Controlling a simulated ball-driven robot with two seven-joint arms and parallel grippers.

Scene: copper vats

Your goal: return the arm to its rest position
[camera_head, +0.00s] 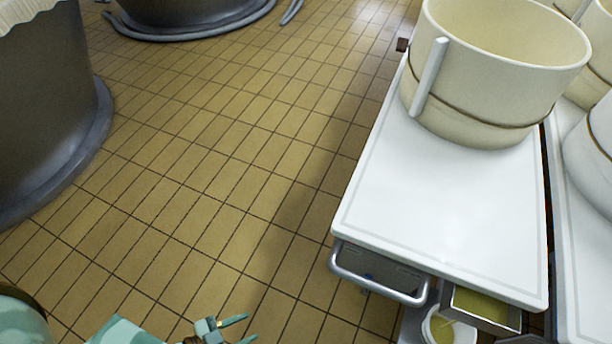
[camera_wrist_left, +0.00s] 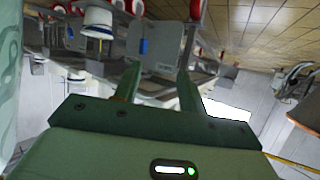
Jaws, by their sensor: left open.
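My left gripper (camera_head: 238,328) shows at the bottom of the head view, low over the tiled floor and left of the white table. Its two fingers are apart with nothing between them. In the left wrist view my left gripper (camera_wrist_left: 157,88) also shows with its fingers spread and empty, the room beyond looking upside down or steeply tilted. My left arm's pale green part is at the lower left edge of the head view. My right gripper is in neither view.
A white table (camera_head: 440,215) with a metal handle (camera_head: 380,290) stands at the right, bearing a large cream tub (camera_head: 490,85). Below its front edge are a metal tray (camera_head: 482,308) and a white bucket (camera_head: 447,331). Dark vats (camera_head: 45,110) stand at the left. The tiled floor (camera_head: 215,170) between is clear.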

